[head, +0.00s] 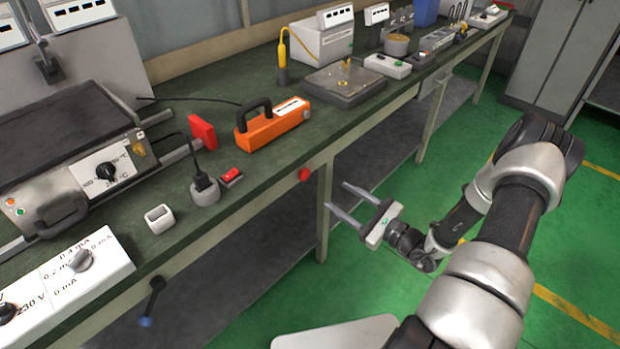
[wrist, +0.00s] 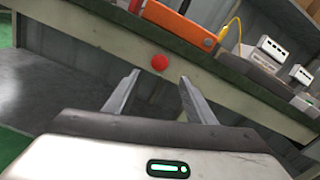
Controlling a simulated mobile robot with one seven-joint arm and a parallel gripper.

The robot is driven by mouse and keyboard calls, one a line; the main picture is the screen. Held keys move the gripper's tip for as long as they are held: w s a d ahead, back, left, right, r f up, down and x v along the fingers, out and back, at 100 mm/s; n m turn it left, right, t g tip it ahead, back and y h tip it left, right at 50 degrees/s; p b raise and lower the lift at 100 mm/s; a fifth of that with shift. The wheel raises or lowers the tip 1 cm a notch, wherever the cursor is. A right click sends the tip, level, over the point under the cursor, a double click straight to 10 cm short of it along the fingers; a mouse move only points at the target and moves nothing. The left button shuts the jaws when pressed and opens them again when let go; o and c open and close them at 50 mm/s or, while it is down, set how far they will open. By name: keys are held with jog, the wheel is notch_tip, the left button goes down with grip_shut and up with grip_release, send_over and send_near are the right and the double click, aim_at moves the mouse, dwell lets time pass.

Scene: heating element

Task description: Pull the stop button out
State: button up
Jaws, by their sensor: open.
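The stop button (head: 305,174) is a round red knob on the front edge of the green-topped bench. In the wrist view the red button (wrist: 159,62) shows beyond the fingertips, between them and slightly above. My gripper (head: 336,195) is open and empty, in front of the bench edge and apart from the button. The gripper (wrist: 158,75) also shows at the bottom of the wrist view, its two fingers spread and pointing toward the bench. Nothing hides the button in either view.
An orange device with a black handle (head: 272,126) stands on the bench above the button. A small red switch (head: 231,175) and a grey plug socket (head: 205,192) sit left of it. A lower shelf (head: 235,235) runs under the bench. The green floor in front is open.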

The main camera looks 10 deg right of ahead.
aim_at(307, 175)
jog(key=b+x, duration=0.1)
jog(key=x, duration=1.1)
jog(key=shift+w+a, duration=0.1)
jog(key=shift+w, duration=0.05)
